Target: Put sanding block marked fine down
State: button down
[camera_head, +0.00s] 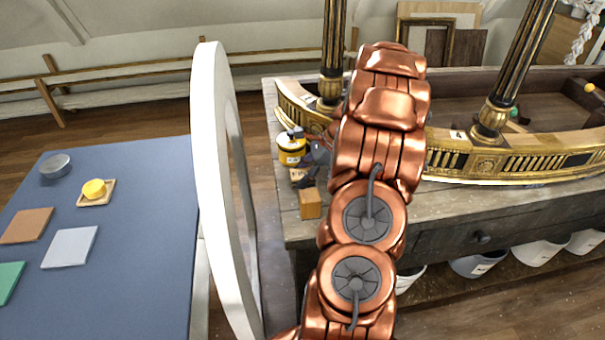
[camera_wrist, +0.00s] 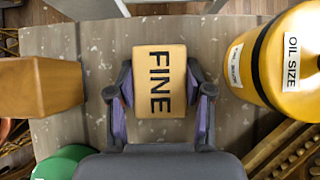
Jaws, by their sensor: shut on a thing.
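The tan sanding block marked FINE (camera_wrist: 160,80) is between the two fingers of my gripper (camera_wrist: 159,97) in the wrist view, with its lettered face toward the camera. Both fingers press on its sides. In the head view my gripper (camera_head: 311,163) is at the left end of the wooden bench (camera_head: 292,225), and a small part of the held block (camera_head: 297,175) shows beside it. The bench top shows beneath the block in the wrist view. I cannot tell whether the block touches it.
A yellow tin marked OIL SIZE (camera_wrist: 297,62) stands right of the held block; a brown block (camera_wrist: 38,86) is to the left. A green round thing (camera_wrist: 62,163) is at lower left. The gilt console frame (camera_head: 500,160) lies on the bench. A blue-topped table (camera_head: 130,250) is left.

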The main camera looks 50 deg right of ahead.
jog(key=shift+f, duration=0.2)
jog(key=shift+c, duration=2.3)
grip_release()
jog(key=shift+r, duration=0.15)
